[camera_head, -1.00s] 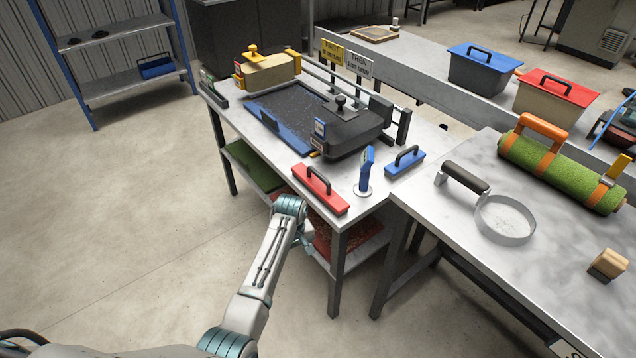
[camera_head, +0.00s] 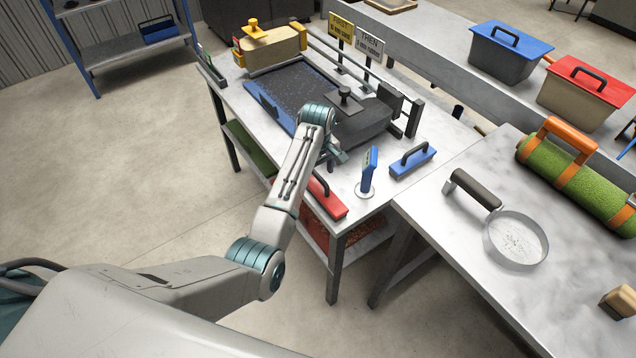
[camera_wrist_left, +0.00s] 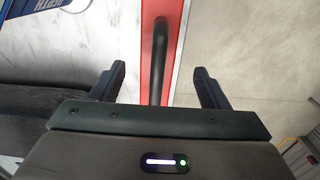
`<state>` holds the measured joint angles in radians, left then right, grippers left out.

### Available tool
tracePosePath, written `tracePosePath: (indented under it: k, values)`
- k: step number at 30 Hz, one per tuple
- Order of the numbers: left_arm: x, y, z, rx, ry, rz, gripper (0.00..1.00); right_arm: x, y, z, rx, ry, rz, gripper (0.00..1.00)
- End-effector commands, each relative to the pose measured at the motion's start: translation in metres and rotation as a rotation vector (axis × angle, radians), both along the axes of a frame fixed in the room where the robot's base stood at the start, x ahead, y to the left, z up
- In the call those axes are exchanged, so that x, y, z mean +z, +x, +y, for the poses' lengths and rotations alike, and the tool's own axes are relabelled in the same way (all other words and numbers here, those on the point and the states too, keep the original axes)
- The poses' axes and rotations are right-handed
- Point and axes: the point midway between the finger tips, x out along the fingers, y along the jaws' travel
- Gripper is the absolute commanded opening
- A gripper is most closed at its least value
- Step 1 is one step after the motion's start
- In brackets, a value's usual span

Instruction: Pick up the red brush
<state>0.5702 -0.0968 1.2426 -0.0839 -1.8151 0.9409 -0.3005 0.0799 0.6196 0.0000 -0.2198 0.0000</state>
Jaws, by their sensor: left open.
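The red brush (camera_head: 330,203) lies near the front edge of the grey table, partly hidden behind my left arm in the head view. In the left wrist view the red brush (camera_wrist_left: 175,70) runs up the picture, with its black handle (camera_wrist_left: 159,50) in the middle. My left gripper (camera_wrist_left: 160,82) is open, its two dark fingers on either side of the handle's line. It also shows small in the head view (camera_head: 338,156), above the brush. I cannot tell the height of the fingers over the handle. The right gripper is out of view.
A blue brush (camera_head: 412,162) and a blue upright device (camera_head: 368,172) stand right of the red brush. A dark machine (camera_head: 360,122) with a blue tray (camera_head: 275,112) is behind. A sieve (camera_head: 515,240) and a turf roll (camera_head: 575,178) are on the right table.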

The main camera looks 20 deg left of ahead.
Motion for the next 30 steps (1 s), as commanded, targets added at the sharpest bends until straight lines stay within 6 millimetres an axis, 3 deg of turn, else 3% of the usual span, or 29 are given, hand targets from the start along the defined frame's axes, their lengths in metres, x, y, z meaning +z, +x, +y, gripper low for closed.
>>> tracePosePath:
  k: [8, 18, 26, 30]
  values:
    - [-0.022, 0.001, 0.002, 0.0, 0.0, 0.001, 0.69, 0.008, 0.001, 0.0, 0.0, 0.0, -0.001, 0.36]
    - [-0.064, 0.005, 0.004, 0.0, 0.0, 0.0, 0.69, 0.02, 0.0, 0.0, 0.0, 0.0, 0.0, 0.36]
    - [-0.067, 0.005, 0.004, 0.0, 0.0, -0.001, 0.69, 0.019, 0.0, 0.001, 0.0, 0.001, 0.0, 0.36]
    - [-0.067, 0.005, 0.004, 0.0, 0.0, -0.001, 0.42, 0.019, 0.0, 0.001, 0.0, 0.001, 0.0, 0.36]
